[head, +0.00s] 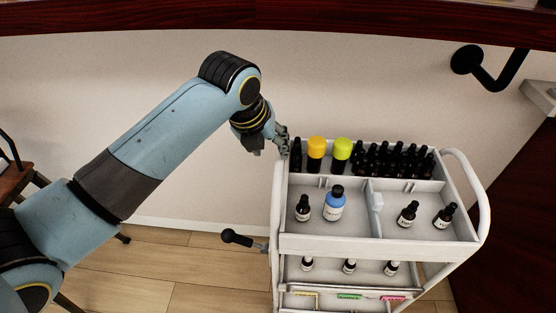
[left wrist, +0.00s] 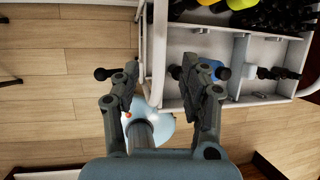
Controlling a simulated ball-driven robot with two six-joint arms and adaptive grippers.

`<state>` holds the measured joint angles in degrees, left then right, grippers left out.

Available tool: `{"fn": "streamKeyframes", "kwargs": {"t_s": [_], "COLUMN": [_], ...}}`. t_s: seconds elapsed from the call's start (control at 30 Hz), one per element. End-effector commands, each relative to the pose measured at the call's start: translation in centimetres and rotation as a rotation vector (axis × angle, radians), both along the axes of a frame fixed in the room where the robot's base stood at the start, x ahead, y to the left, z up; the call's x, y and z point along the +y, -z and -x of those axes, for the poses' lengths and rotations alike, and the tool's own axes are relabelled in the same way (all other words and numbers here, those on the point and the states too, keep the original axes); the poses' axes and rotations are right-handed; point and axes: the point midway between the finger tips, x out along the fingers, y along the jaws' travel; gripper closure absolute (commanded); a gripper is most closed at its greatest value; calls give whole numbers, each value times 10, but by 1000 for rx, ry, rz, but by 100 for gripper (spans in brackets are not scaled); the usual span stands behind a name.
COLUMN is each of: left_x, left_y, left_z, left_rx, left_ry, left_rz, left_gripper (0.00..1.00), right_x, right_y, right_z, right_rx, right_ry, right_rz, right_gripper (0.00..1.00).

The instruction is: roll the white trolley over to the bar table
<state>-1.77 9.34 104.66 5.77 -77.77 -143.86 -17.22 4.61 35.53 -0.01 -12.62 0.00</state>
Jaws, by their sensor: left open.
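The white trolley (head: 375,247) stands right of centre in the head view, upright, with bottles in its upper tray and on the shelf below. My left gripper (head: 282,141) is at the far left corner of the trolley, beside its left handle rail (head: 277,195). In the left wrist view, my left gripper (left wrist: 158,78) is open, and the white rail (left wrist: 157,50) of the trolley runs between its fingers. Contact cannot be told. A dark red wooden top (head: 180,15) crosses the top of the head view; I cannot tell whether it is the bar table. My right gripper is not visible.
A pale wall (head: 120,80) stands behind the trolley. A black bracket (head: 490,70) sticks out at the upper right. A brown table (head: 14,181) is at the left edge. A black-knobbed lever (head: 236,238) juts left from the trolley.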

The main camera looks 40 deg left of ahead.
Motion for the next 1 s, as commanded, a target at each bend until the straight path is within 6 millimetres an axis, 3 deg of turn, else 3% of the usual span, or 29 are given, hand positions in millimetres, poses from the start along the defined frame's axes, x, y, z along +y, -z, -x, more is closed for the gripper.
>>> {"fn": "streamKeyframes", "kwargs": {"t_s": [0.6, 1.0], "left_x": [3, 4], "left_y": [62, 81], "left_z": [-28, -37], "left_rx": [1, -1], "left_ry": [0, 0], "left_rz": [1, 1], "left_gripper": [56, 56], "right_x": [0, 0], "right_y": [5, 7], "right_z": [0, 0], "right_rx": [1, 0], "right_ry": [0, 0], "right_rz": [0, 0], "right_gripper": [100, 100]}}
